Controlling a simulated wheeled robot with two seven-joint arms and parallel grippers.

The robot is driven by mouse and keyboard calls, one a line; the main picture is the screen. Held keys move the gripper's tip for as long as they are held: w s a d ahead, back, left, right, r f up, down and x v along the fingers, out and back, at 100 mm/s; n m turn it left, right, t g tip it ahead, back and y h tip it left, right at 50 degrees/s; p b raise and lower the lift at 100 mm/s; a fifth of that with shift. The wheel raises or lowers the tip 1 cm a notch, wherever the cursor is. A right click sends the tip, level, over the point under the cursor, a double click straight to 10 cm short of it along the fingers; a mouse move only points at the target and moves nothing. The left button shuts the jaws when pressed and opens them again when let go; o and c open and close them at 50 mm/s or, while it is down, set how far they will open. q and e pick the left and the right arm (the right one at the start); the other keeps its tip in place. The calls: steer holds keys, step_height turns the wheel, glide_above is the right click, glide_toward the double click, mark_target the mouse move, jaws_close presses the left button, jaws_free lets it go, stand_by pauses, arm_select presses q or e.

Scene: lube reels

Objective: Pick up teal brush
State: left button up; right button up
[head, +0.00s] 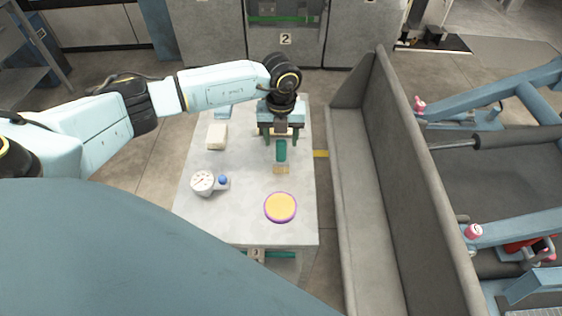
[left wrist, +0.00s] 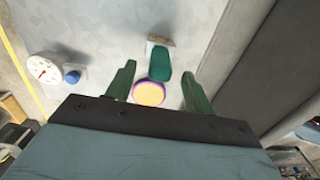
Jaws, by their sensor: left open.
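The teal brush (head: 281,152) lies on the grey table, its handle pointing toward my left gripper and its tan bristle end nearer the front in the head view. In the left wrist view the brush (left wrist: 160,64) shows ahead of the fingertips, roughly between their lines. My left gripper (head: 281,138) is open, with its two green fingers apart on either side of the handle's far end. The same gripper shows in the left wrist view (left wrist: 158,82) with nothing held. I cannot tell its exact height above the brush. My right gripper is not in view.
On the table (head: 240,222) are an orange disc with a purple rim (head: 280,207), a white gauge with a blue knob (head: 203,183) and a cream block (head: 217,136). A grey walled bench (head: 355,180) stands close to the right. The table between gauge and brush is clear.

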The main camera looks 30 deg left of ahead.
arm_select(q)
step_height(320, 180, down, 4)
steer(key=shift+r, duration=0.1)
steer(key=c, duration=1.1)
step_height(320, 180, up, 10)
steer(key=shift+f, duration=0.1)
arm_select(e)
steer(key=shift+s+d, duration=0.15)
